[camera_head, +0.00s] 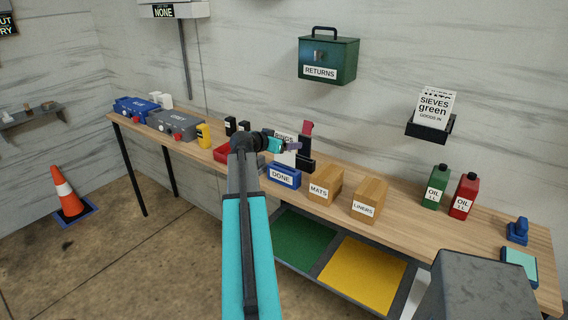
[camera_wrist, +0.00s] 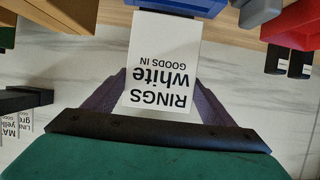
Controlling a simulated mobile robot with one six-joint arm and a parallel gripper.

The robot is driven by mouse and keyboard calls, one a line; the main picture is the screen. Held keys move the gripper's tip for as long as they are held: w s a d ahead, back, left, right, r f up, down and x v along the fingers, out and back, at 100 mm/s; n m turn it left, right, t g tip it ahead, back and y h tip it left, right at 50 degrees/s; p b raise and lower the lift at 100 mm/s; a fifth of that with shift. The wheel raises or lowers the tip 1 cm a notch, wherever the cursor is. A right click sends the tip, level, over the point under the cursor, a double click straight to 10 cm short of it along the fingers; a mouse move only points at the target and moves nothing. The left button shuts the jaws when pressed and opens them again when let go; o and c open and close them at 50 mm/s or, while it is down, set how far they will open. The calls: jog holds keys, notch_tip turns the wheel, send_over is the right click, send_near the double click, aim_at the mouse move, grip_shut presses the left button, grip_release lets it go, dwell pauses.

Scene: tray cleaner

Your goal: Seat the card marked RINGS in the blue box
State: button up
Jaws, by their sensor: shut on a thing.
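The white card marked RINGS (camera_wrist: 162,60) is in my gripper (camera_wrist: 162,95), between its two dark fingers, and reads upside down in the wrist view. The card also shows in the head view (camera_head: 284,157), beside my gripper (camera_head: 292,147), upright above the bench. The blue box labelled DONE (camera_head: 282,176) stands on the bench just below the card. In the wrist view a blue edge (camera_wrist: 190,6) meets the card's far end. I cannot tell whether the card's lower edge is inside the box or just above it. My arm hides part of the bench.
Cardboard boxes marked MATS (camera_head: 325,187) and LINERS (camera_head: 369,200) stand right of the blue box. A red tray (camera_head: 222,153) lies to the left. A black wall holder (camera_head: 429,127) carries other cards. The bench (camera_head: 405,193) has clear room before the oil bottles.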

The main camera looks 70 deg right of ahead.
aim_at(284, 159)
jog(key=shift+f+p, duration=0.5)
jog(key=shift+f, duration=1.55)
jog(key=shift+f+p, duration=0.65)
jog(key=shift+f, duration=1.2)
jog(key=shift+f, duration=0.15)
jog(key=o, duration=1)
jog(key=shift+r, duration=0.2)
jog(key=shift+b+v, duration=1.95)
jog(key=shift+v, duration=4.05)
